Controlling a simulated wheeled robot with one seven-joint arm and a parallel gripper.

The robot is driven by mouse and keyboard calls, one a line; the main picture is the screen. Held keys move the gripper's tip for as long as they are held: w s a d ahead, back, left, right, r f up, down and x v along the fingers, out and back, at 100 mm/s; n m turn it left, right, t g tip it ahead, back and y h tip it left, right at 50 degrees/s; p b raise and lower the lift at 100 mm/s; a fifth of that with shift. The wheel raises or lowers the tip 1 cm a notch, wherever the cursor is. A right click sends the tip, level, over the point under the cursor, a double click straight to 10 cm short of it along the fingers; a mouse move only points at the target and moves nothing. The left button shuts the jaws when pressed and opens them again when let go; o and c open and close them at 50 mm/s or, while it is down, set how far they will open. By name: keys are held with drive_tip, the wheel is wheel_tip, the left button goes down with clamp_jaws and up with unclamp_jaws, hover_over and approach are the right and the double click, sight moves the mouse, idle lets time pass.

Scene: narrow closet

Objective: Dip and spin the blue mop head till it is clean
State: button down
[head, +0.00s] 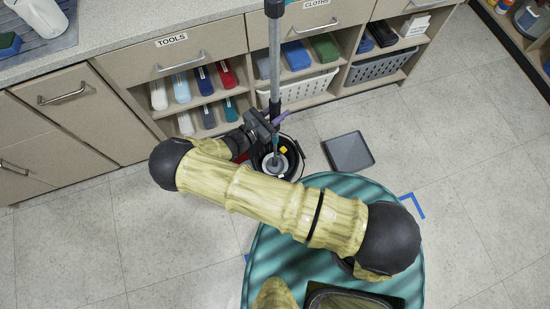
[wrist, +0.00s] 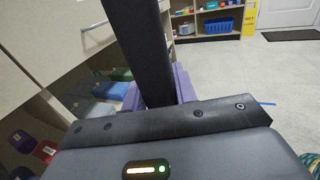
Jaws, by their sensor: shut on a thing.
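The mop's upright handle (head: 275,60) runs down in front of the cabinets into a dark round bucket (head: 297,152) on the floor. My gripper (head: 275,122) is shut around the lower part of the handle, above the bucket. In the wrist view, the dark handle (wrist: 139,45) rises between purple finger pads (wrist: 184,84). A grey round part shows inside the bucket at the foot of the handle, with a small yellow patch beside it. I cannot make out the blue mop head or how clean it is.
A grey square tray (head: 348,152) lies on the floor right of the bucket. Cabinets with a TOOLS drawer (head: 180,58) and open shelves stand close behind. Blue tape (head: 413,203) marks the floor. Open floor lies at the right and lower left.

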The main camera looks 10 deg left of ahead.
wheel_tip(320, 180, down, 10)
drive_tip(key=b, duration=0.6)
drive_tip(key=shift+r+b, duration=0.2)
drive_tip(key=shift+b, duration=0.15)
drive_tip(key=shift+r, duration=0.1)
wheel_tip(320, 180, up, 10)
drive_tip(key=p, duration=0.8)
